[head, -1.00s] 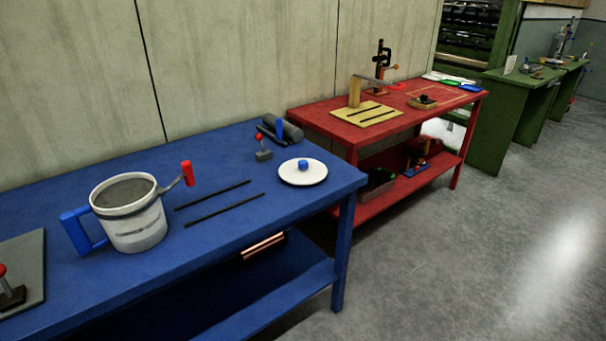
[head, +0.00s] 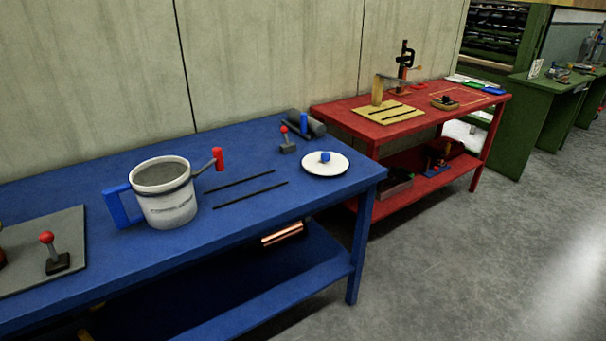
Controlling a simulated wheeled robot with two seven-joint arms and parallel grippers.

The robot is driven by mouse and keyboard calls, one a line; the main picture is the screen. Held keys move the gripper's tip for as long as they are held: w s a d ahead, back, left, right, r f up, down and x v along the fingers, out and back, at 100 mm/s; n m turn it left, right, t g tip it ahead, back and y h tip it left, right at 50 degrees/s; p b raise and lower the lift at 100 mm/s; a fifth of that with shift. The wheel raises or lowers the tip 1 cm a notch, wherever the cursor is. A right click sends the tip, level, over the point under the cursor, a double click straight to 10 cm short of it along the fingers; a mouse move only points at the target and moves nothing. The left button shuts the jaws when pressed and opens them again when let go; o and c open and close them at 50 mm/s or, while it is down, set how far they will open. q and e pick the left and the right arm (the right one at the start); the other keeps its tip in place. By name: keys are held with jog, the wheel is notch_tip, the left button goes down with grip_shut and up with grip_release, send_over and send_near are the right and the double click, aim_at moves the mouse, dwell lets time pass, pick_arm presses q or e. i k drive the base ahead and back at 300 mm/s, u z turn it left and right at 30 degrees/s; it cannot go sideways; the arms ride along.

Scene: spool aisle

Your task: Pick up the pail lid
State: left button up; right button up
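The pail lid (head: 311,167) is a white round disc with a blue knob (head: 325,157) on top. It lies flat near the right end of the blue table (head: 255,225). The pail (head: 168,207) is white and grey with an open top, and stands upright on the same table to the left. It has a blue handle (head: 119,207) on its left side and a crank with a red grip (head: 218,159) on its right. Neither of my grippers is in view.
Two dark rods (head: 250,195) lie between pail and lid. A small red-knobbed lever (head: 287,143) and a dark cylinder (head: 306,121) are behind the lid. A grey plate (head: 30,262) lies at left. A red table (head: 355,110) stands beyond. The floor (head: 480,250) at right is clear.

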aim_at(321, 163)
jog(key=u, duration=0.45)
jog(key=k, duration=1.05)
jog(key=z, duration=0.5)
jog(key=i, duration=0.7)
jog(key=z, duration=0.45)
jog(key=i, duration=0.85)
jog(key=u, duration=0.9)
jog(key=i, duration=0.4)
jog(key=u, duration=0.5)
